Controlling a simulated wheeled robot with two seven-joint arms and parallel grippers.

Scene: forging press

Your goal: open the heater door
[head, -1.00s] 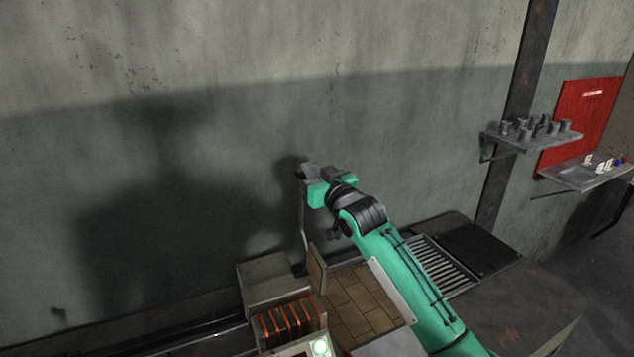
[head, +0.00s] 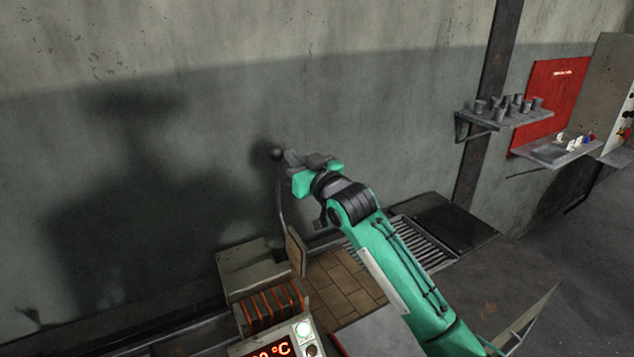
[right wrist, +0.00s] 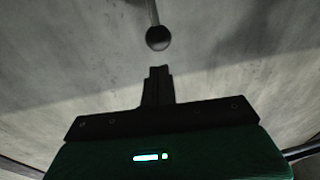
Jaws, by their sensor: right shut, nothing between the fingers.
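The heater (head: 250,268) is a grey box at the lower middle of the head view, with orange coils (head: 272,305) in front. Its door (head: 296,251) is a narrow upright plate at the box's right side. A thin bent lever rises from by the door to a dark ball knob (head: 277,154). My right gripper (head: 291,158) is beside the knob at the lever's top. In the right wrist view the gripper's fingers (right wrist: 158,72) are shut and empty, with a small gap to the knob (right wrist: 157,38). My left gripper is not in view.
A tiled surface (head: 345,285) and a grate (head: 422,242) lie to the right. A wall shelf (head: 505,116) holds several grey cylinders. The wall behind is bare.

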